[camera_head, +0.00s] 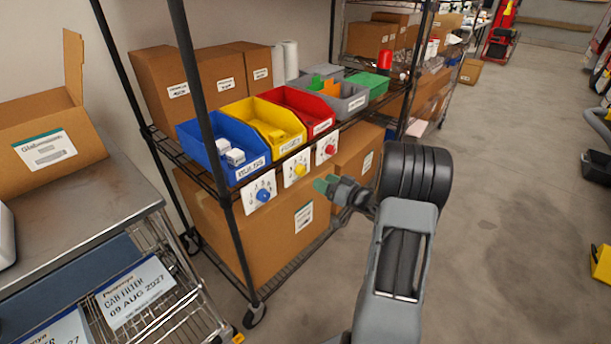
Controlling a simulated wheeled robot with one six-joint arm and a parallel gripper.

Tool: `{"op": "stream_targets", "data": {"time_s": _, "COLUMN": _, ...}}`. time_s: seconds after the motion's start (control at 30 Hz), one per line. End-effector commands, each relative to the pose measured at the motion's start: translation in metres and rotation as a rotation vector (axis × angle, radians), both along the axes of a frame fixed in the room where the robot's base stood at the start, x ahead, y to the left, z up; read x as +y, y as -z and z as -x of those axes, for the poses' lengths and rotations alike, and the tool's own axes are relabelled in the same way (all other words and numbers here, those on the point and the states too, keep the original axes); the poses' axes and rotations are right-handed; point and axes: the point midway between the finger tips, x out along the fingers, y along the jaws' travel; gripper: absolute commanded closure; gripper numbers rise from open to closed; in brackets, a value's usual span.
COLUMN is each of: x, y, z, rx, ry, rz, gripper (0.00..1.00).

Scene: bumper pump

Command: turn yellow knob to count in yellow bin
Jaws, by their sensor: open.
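The yellow knob (299,170) sits on a white dial plate on the shelf's front edge, between the blue knob (263,195) and the red knob (330,149). Its dial marks are too small to read. The yellow bin (256,105) stands on the shelf above it, between the blue bin (204,155) and the red bin (300,97).
Grey bins (345,104) and a green bin (372,83) stand farther right on the wire shelf. Large cardboard boxes (268,235) sit on the lower shelf. A metal cart (85,205) is at left. Open floor (500,220) lies to the right.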

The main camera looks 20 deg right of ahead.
Motion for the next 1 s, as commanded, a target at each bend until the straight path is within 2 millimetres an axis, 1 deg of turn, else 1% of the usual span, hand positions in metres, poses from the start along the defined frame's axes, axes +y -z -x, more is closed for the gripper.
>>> {"op": "stream_targets", "data": {"time_s": 0.03, "x": 0.006, "y": 0.002, "z": -0.010, "rx": -0.002, "ry": -0.005, "rz": 0.001, "gripper": 0.36}}
{"op": "stream_targets", "data": {"time_s": 0.2, "x": 0.020, "y": 0.002, "z": -0.036, "rx": 0.000, "ry": -0.002, "rz": 0.001, "gripper": 0.36}}
{"op": "stream_targets", "data": {"time_s": 0.4, "x": 0.031, "y": 0.001, "z": -0.058, "rx": 0.000, "ry": -0.001, "rz": 0.001, "gripper": 0.36}}
{"op": "stream_targets", "data": {"time_s": 0.6, "x": 0.036, "y": 0.000, "z": -0.069, "rx": 0.001, "ry": 0.002, "rz": 0.000, "gripper": 0.36}}
{"op": "stream_targets", "data": {"time_s": 0.93, "x": 0.037, "y": 0.000, "z": -0.070, "rx": 0.001, "ry": 0.002, "rz": 0.000, "gripper": 0.36}}
{"op": "stream_targets", "data": {"time_s": 1.0, "x": 0.037, "y": 0.000, "z": -0.070, "rx": 0.001, "ry": 0.002, "rz": 0.000, "gripper": 0.42}}
